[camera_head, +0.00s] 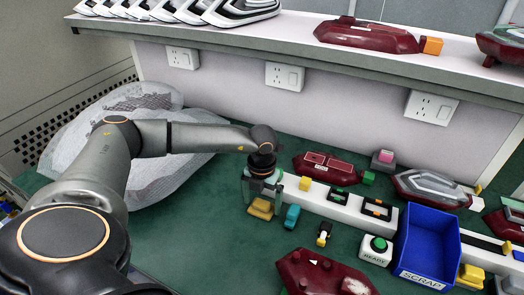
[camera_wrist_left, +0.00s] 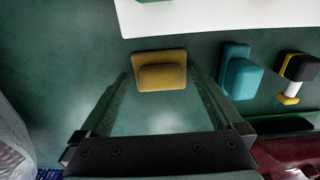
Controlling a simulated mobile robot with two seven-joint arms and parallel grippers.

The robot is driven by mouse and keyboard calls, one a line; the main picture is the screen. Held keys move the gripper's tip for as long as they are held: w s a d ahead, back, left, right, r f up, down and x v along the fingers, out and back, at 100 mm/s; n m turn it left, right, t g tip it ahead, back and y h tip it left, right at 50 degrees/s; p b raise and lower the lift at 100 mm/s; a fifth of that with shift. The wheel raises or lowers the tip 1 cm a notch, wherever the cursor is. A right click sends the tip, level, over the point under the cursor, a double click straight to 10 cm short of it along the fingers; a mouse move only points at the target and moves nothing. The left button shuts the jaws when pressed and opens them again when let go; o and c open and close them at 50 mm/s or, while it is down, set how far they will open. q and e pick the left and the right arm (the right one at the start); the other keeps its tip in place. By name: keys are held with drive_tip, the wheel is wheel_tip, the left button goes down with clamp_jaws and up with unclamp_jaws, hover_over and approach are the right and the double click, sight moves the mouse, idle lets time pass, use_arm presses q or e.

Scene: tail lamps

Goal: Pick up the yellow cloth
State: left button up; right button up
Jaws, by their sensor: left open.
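The yellow cloth (camera_head: 261,208), a small folded mustard pad, lies on the green bench top, just below my left gripper (camera_head: 263,188) in the head view. My left gripper is open and points down at it. In the left wrist view the yellow cloth (camera_wrist_left: 161,72) shows between the far ends of the two fingers, with a gap on each side. Nothing is held. My right gripper is in neither view.
A teal block (camera_head: 292,216) lies close to the right of the cloth. A white rail (camera_head: 325,200) runs behind it. A blue scrap bin (camera_head: 427,238), a green READY button (camera_head: 377,246) and red lamps stand further right. A wrapped bundle (camera_head: 165,170) lies left.

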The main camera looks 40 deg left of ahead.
use_arm(q)
drive_tip(key=shift+f, duration=0.45)
drive_tip(key=c, duration=1.1)
